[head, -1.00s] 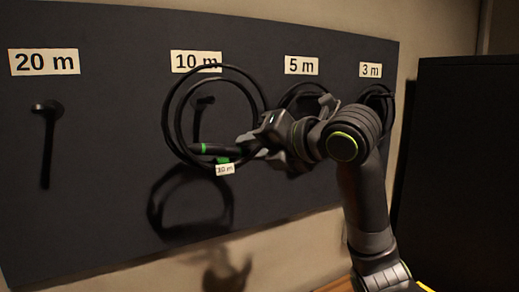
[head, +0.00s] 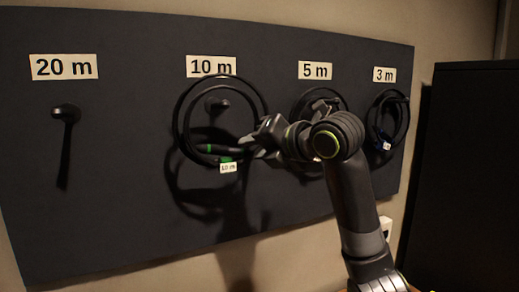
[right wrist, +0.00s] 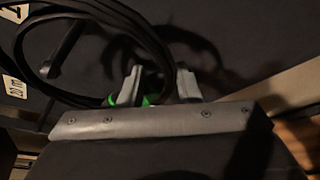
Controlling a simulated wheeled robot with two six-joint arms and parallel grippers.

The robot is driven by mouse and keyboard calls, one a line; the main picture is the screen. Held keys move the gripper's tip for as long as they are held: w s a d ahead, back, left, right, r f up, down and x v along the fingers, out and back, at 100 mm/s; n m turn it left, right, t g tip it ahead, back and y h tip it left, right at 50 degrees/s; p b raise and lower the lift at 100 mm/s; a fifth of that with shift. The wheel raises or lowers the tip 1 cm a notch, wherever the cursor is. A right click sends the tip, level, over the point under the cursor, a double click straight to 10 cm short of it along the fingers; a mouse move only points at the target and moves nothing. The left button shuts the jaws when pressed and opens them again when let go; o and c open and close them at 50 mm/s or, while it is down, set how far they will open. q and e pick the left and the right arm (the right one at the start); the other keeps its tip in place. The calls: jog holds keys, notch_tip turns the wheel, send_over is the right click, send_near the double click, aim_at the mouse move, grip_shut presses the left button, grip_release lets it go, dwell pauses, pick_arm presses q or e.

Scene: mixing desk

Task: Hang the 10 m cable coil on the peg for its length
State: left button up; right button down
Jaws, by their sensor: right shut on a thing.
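The black cable coil (head: 182,124) has green bands and a white tag (head: 228,168) that appears to read 10 m. My right gripper (head: 257,146) is shut on the lower right of this coil, which hangs upright in front of the board below the 10 m sign (head: 211,66). The 10 m peg (head: 217,104) shows inside the loop's opening; I cannot tell whether its tip is through the loop. In the right wrist view the coil (right wrist: 118,22) runs between the gripper's fingers (right wrist: 158,88). My left gripper is out of view.
The dark board (head: 120,190) has an empty 20 m peg (head: 66,112) at the left. Coils hang under the 5 m sign (head: 315,71), partly behind my arm, and under the 3 m sign (head: 385,75). A dark box-like object (head: 470,170) stands at the right.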

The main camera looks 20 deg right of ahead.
jog(key=shift+w+a, duration=0.15)
jog(key=shift+w, duration=0.6)
jog(key=shift+w+a, duration=0.15)
jog(key=shift+w, duration=0.55)
jog(key=shift+w+a+f, duration=0.15)
jog(key=shift+w+f, duration=0.4)
jog(key=shift+w, duration=0.15)
jog(key=shift+f, duration=0.3)
grip_release()
jog(key=shift+s, duration=0.1)
dwell(0.3)
